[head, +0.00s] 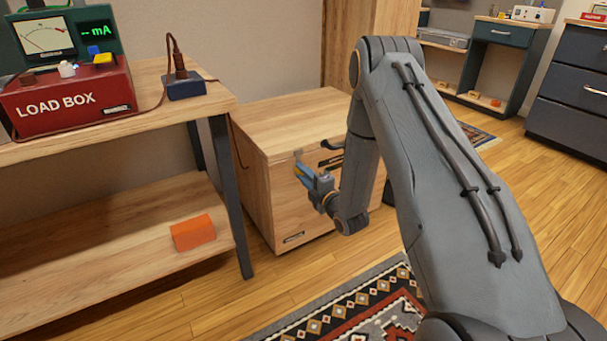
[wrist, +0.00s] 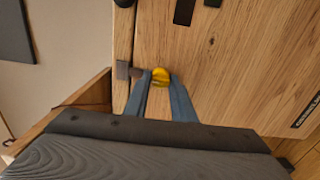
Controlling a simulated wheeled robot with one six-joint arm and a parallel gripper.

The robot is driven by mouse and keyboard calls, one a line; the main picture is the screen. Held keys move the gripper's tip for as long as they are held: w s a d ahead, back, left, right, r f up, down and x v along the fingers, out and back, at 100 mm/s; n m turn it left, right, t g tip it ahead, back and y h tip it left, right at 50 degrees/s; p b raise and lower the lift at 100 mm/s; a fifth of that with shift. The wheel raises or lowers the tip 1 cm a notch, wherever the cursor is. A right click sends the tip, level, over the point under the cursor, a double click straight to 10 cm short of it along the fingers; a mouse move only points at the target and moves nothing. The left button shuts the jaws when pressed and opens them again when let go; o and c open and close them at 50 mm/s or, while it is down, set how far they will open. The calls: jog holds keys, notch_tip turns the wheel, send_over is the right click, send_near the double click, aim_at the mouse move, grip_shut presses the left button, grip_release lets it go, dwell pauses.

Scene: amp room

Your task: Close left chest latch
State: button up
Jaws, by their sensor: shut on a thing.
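The chest (head: 262,195) is a pale wooden box with a lid, standing on the floor at the middle of the head view. Its front (wrist: 235,60) fills much of the wrist view, with the lid seam at left. My gripper (head: 301,172) is at the upper left of the chest front.
A wooden bench (head: 155,92) with a red load box (head: 68,98) stands left of the chest. An orange block (head: 193,233) lies on its lower shelf. A patterned rug (head: 345,312) lies in front. Open wooden floor (head: 480,190) is at right.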

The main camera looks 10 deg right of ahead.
jog(key=shift+f, duration=0.1)
jog(key=o, duration=1)
jog(key=p+v, duration=0.2)
jog(key=v, duration=0.6)
